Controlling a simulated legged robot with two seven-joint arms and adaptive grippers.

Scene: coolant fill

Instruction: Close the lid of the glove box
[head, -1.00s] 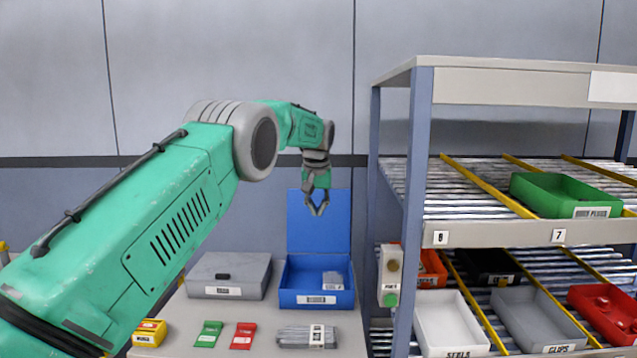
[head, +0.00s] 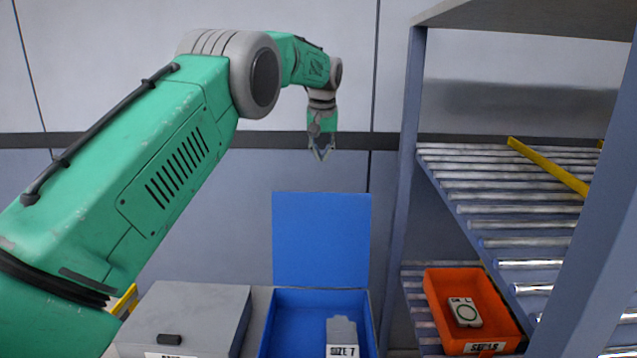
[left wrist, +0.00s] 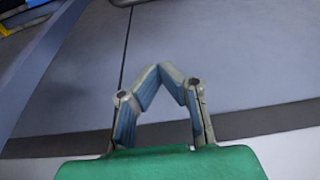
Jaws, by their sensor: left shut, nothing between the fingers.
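The glove box is the blue box (head: 267,335) at the bottom centre of the head view, cut off by the lower edge. Its blue lid (head: 321,240) stands upright at the back, open. A grey pack (head: 341,331) marked SIZE 7 lies inside. My left gripper (head: 321,158) appears above the lid's top edge in the head view, pointing down, apart from the lid. Its fingertips meet with nothing between them, as the left wrist view (left wrist: 166,72) also shows. The box is not recognisable in the left wrist view. My right gripper is out of view.
A closed grey box (head: 190,310) stands left of the blue box. To the right is a roller rack with a post (head: 403,200) and an orange bin (head: 470,305). A wall (head: 180,230) is behind. The space above the open box looks clear.

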